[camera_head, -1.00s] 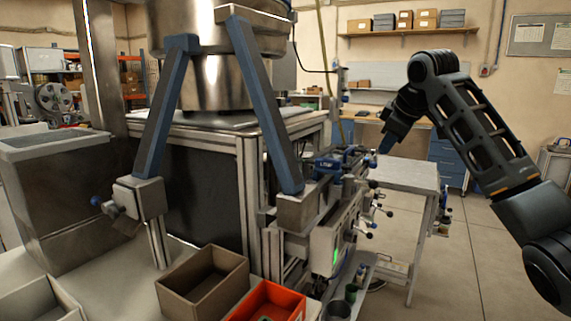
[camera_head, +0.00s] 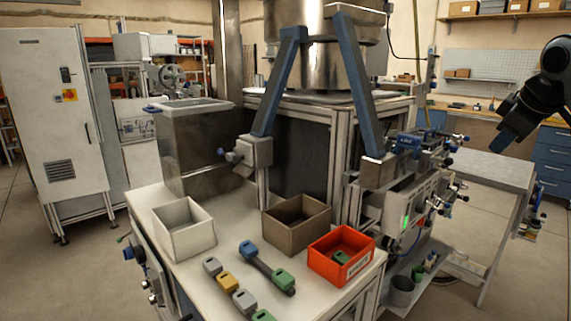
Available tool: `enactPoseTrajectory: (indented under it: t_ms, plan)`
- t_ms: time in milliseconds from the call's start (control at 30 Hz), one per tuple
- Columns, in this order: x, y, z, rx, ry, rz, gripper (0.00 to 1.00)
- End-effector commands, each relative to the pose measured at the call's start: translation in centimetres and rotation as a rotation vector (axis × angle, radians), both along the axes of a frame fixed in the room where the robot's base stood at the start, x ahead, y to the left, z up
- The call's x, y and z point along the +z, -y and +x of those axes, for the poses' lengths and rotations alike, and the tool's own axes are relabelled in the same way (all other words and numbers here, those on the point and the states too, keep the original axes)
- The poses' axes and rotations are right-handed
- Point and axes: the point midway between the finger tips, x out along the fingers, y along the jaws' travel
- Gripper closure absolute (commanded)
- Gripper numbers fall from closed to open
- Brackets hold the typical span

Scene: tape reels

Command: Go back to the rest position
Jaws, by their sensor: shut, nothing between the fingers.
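My gripper (camera_head: 506,138) is at the right of the head view, in the air above the small grey side table (camera_head: 490,168). Part of my black arm (camera_head: 551,75) shows at the right edge; the rest is out of view.
A white worktable (camera_head: 150,210) holds a white bin (camera_head: 184,228), a brown bin (camera_head: 296,223) and a red bin (camera_head: 341,256) with a green piece inside. Several coloured pieces lie in front. A steel machine with blue legs (camera_head: 362,80) stands behind. Floor is clear at the left.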

Motion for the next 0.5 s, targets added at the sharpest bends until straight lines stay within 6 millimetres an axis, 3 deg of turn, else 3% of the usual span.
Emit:
enactPoseTrajectory:
  t_ms: [267,500]
  plan:
    - [-2.5,-1.8,0.6,0.012,0.033,0.041,1.0]
    - [-5.9,-4.4,1.2,0.02,0.081,0.101,1.0]
